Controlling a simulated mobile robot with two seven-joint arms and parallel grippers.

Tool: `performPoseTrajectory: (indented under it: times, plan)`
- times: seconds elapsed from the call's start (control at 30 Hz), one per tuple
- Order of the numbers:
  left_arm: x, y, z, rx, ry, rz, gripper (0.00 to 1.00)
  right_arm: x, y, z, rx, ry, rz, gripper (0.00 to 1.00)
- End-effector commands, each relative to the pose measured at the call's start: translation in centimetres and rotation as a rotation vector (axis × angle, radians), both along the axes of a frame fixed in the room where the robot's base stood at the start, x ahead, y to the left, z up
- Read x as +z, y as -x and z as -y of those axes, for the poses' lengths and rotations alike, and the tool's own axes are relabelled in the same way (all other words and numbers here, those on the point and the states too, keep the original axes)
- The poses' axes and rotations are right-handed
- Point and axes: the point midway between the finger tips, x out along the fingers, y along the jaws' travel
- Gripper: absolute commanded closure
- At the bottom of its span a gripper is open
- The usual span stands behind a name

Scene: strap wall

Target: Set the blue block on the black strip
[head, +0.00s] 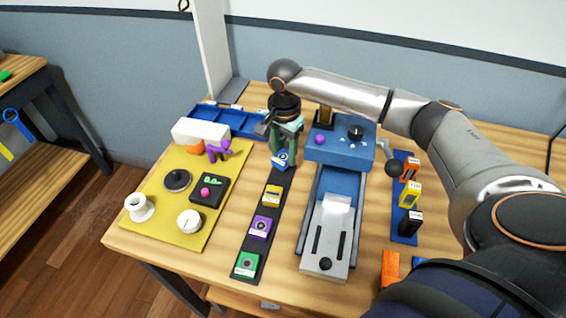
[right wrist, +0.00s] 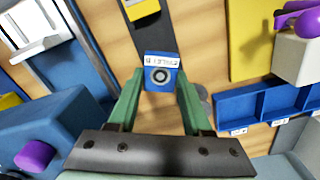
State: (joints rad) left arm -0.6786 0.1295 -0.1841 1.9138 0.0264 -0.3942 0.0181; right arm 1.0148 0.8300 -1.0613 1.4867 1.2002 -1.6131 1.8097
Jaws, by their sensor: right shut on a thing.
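The blue block (head: 281,160) has a white label and a dark ring on its face. It is between the fingers of my right gripper (head: 284,150), at the far end of the black strip (head: 254,215). The right wrist view shows the blue block (right wrist: 161,75) between the two green fingertips, with the strip (right wrist: 175,38) behind it. I cannot tell whether the block touches the strip. Yellow (head: 272,195), purple (head: 260,228) and green (head: 247,264) blocks sit along the strip toward the near end. My left gripper is not in view.
A blue machine with a grey slide (head: 328,235) stands right of the strip. A yellow mat (head: 160,215) with several items lies left. A blue tray (head: 240,122) is behind. A blue rack (head: 405,235) holds orange, yellow and black blocks at right. Bare wood lies between mat and strip.

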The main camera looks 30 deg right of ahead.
Motion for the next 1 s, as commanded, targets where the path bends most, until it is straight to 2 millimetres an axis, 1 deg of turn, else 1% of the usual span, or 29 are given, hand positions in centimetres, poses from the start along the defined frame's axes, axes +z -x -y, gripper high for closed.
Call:
performPoseTrajectory:
  times: [0.13,0.23,0.57,0.6,0.83,0.87,1.0]
  plan:
    - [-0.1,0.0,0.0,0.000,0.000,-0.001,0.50,-2.1,0.1,0.0,0.000,0.001,-0.003,1.00]
    - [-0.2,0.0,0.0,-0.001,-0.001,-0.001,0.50,-3.2,0.0,0.0,-0.001,0.000,-0.001,1.00]
    - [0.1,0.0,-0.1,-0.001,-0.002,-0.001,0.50,-3.4,0.0,0.0,0.000,-0.001,0.000,1.00]
    - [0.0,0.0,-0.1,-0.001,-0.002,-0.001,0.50,-3.5,0.0,0.0,0.000,0.000,-0.001,0.48]
    - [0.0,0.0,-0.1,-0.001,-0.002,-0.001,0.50,-3.5,0.0,0.0,0.000,0.000,-0.001,0.22]
    - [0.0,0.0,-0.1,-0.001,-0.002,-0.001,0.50,-3.5,0.0,0.0,0.000,0.000,-0.001,0.21]
    - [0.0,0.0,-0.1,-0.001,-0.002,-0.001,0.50,-3.5,0.0,0.0,0.000,0.000,-0.001,0.21]
